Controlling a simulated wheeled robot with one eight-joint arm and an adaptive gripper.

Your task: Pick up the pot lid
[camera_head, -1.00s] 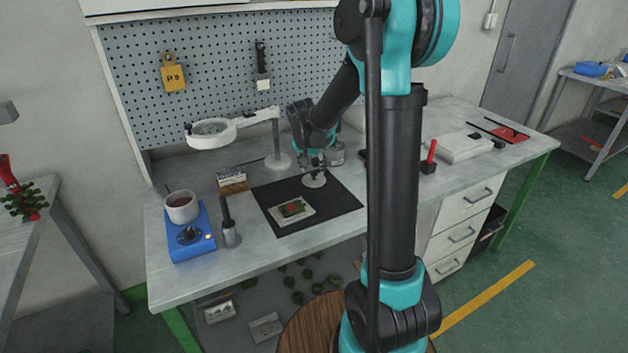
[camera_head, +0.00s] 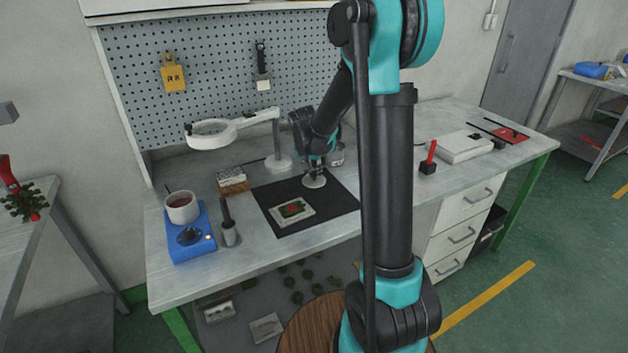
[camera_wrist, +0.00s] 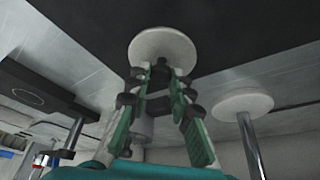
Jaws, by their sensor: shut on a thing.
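The pot lid (camera_head: 314,182) is a pale round disc at the back of the black mat in the head view. My gripper (camera_head: 314,165) is above it with the fingers pointing down. In the wrist view the lid (camera_wrist: 162,46) lies flat beyond my fingertips (camera_wrist: 160,70), which are shut on the small dark knob at its middle. Whether the lid touches the mat or hangs just above it I cannot tell. The white pot (camera_head: 182,206), with reddish-brown contents, stands open on the blue heater (camera_head: 190,246) at the left.
The magnifier lamp base (camera_head: 279,162) is close left of my gripper, and a grey container (camera_head: 337,156) is close right.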

